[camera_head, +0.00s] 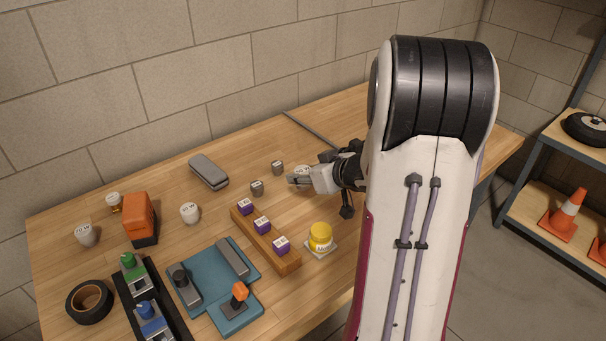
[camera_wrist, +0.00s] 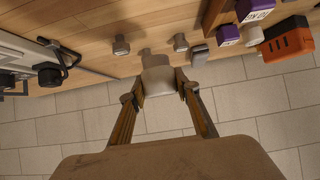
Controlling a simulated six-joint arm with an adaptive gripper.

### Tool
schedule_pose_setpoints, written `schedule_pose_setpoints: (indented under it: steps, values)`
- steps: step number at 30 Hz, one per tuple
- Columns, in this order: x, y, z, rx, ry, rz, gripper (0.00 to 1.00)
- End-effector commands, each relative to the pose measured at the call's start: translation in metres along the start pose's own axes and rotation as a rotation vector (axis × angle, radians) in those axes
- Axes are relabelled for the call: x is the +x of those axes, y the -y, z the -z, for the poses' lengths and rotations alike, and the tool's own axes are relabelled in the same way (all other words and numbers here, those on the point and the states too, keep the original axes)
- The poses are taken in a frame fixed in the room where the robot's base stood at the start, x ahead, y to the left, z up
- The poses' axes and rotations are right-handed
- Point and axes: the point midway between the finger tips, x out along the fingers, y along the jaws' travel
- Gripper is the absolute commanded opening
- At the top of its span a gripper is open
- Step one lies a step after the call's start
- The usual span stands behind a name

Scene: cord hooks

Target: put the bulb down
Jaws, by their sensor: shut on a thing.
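My gripper (camera_wrist: 160,92) is shut on a pale, whitish bulb (camera_wrist: 156,76), which sits between the two fingertips in the wrist view. In the head view, my gripper (camera_head: 303,180) reaches in from the right over the back part of the table, and the white bulb (camera_head: 302,170) shows just behind its fingers, partly hidden. I cannot tell whether the bulb touches the table (camera_head: 205,265). Two small grey knobs (camera_head: 277,167) (camera_head: 257,187) stand to the left of it. Other white bulb-like pieces stand on the left side, one at the middle (camera_head: 190,212) and one further left (camera_head: 85,235).
A grey case (camera_head: 208,171) lies near the wall. An orange box (camera_head: 140,217), blue tray (camera_head: 247,318) and black tape roll (camera_head: 89,301) fill the left front.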

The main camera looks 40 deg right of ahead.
Motion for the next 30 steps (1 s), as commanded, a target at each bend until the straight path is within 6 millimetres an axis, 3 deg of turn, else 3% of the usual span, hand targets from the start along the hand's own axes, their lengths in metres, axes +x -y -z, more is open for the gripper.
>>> schedule_pose_setpoints:
  steps: [8,14,20,30]
  values:
    - [0.001,0.001,0.000,-0.001,0.000,0.002,0.09]
    - [0.009,0.013,-0.002,-0.012,0.001,0.022,0.09]
    - [0.031,0.032,0.002,-0.045,0.000,0.066,0.09]
    - [0.080,0.063,0.037,-0.139,-0.001,0.199,0.09]
